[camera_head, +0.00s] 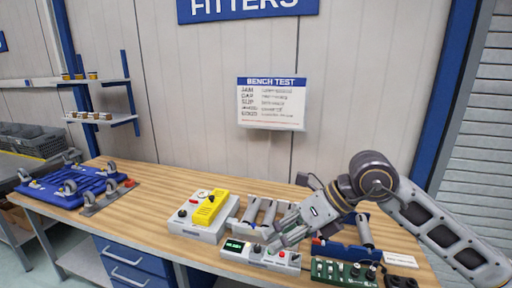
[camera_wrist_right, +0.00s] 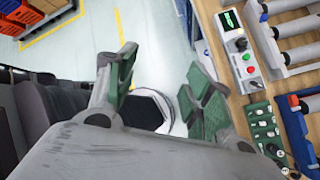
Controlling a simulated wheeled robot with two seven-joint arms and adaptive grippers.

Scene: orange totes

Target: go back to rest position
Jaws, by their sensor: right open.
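My right arm comes in from the right in the head view and reaches over the bench. Its gripper (camera_head: 275,236) hangs above the front of the bench, near the grey control box with the green display (camera_head: 258,252). In the right wrist view the two green-padded fingers of the right gripper (camera_wrist_right: 166,84) stand well apart with nothing between them. Floor and part of my own body show beyond the fingers. My left gripper is in neither view.
The wooden bench (camera_head: 146,199) holds a grey box (camera_head: 206,232) with a yellow device (camera_head: 211,208), rollers, a green control board (camera_head: 343,272) and a blue wheeled frame (camera_head: 70,184). Orange totes (camera_wrist_right: 14,22) stand across the floor. The bench's left middle is clear.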

